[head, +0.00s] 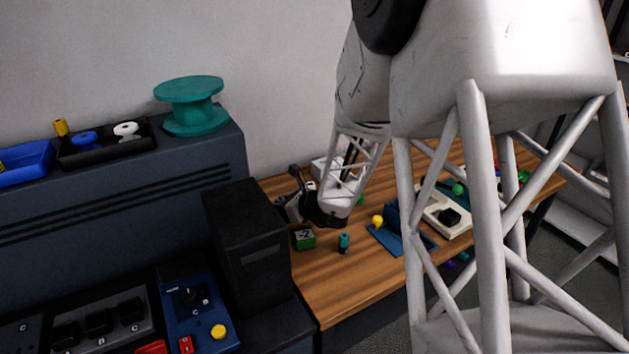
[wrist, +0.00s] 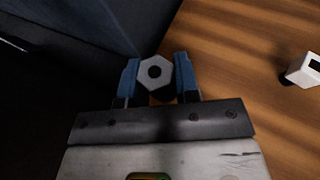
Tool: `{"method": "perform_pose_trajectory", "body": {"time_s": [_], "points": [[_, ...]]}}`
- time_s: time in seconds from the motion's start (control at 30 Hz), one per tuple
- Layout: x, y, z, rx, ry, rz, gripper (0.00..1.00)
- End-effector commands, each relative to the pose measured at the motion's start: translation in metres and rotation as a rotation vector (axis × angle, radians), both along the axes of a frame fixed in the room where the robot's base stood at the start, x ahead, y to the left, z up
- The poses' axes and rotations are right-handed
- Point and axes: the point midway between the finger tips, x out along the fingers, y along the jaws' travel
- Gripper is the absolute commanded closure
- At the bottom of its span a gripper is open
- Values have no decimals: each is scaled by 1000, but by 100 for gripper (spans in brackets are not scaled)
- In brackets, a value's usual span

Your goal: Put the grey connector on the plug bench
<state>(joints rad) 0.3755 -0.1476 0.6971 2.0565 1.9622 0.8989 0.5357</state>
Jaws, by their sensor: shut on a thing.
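The grey connector (wrist: 154,73) is a hexagonal piece with a dark round hole. In the wrist view it sits between the two blue fingers of my gripper (wrist: 157,65), which is shut on it. In the head view my gripper (head: 291,193) is over the left back part of a wooden-topped bench (head: 335,290), close to a black box. The connector cannot be made out in the head view. The wooden bench seems to be the plug bench; no label shows.
A black box (head: 245,240) stands left of the wooden top. A green block (head: 305,239), a teal peg (head: 344,243) and a blue stand (head: 385,239) are on the wood. A white item (wrist: 304,70) shows at right in the wrist view. The wood's front left is clear.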

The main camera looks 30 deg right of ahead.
Motion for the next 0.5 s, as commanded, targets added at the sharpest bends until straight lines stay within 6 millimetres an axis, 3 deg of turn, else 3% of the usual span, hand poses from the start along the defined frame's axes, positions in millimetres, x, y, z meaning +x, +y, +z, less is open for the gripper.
{"method": "perform_pose_trajectory", "body": {"time_s": [0.27,0.5], "points": [[18,-3,-3,1,1,1,95],[52,-9,-5,0,0,1,95]]}}
